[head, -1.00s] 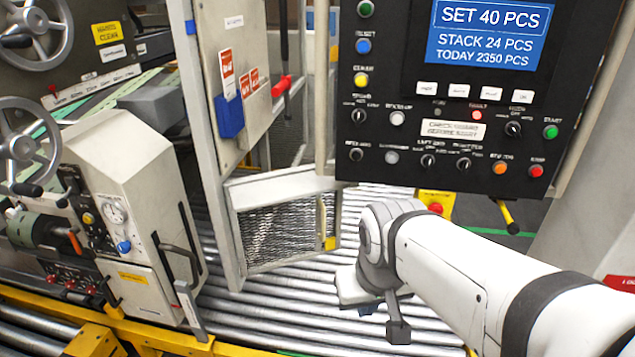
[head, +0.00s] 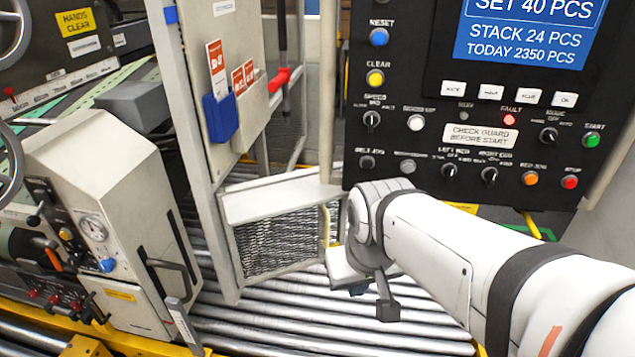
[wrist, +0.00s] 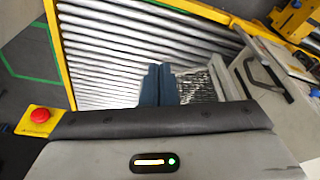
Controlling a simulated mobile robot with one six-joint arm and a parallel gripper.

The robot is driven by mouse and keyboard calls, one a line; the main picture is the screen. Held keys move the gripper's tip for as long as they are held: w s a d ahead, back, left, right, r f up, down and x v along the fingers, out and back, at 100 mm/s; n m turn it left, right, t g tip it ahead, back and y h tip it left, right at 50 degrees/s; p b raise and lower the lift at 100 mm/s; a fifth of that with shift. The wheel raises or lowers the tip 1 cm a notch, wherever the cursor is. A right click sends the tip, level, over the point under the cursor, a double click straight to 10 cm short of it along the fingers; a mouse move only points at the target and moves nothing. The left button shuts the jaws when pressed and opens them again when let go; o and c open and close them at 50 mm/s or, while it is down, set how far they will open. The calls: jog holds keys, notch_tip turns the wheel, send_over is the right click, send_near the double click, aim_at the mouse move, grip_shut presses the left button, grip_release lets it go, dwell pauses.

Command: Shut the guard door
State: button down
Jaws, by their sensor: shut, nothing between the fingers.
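The guard door (head: 275,241) is a pale framed panel with wire mesh, standing at an angle over the rollers beside an upright post. Its upright handle with yellow on it (head: 325,232) is near the free right edge, partly hidden by my arm. In the wrist view the mesh (wrist: 197,86) shows just right of my fingers. My gripper (wrist: 159,84) is shut and empty, its dark blue fingers side by side above the rollers. In the head view my gripper (head: 357,287) is at the door's right edge; I cannot tell whether it touches.
Steel rollers (head: 300,325) run below. A black control panel (head: 480,130) hangs at upper right with its fault lamp lit red. A pale machine housing (head: 105,200) with a gauge and handles stands at left. A red stop button (wrist: 40,115) shows in the wrist view.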

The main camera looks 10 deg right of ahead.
jog(key=w+d+f+t+h+b, duration=0.1)
jog(key=w+d+f+t+b, duration=0.25)
jog(key=w+f+b, duration=0.35)
jog(key=w+d+f+t+b, duration=0.2)
jog(key=w+d+f+b, duration=0.25)
jog(key=w, duration=0.45)
jog(key=w+d+f+t+h+b, duration=0.1)
jog(key=w+d+f+t+b, duration=0.35)
jog(key=w, duration=0.45)
jog(key=n+t+y+b, duration=0.2)
jog(key=t+y+b, duration=0.3)
jog(key=b, duration=0.7)
send_near(345, 220)
jog(key=w, duration=0.2)
jog(key=w+b, duration=0.1)
jog(key=w, duration=0.1)
jog(key=w+a+b, duration=0.1)
jog(key=w, duration=0.2)
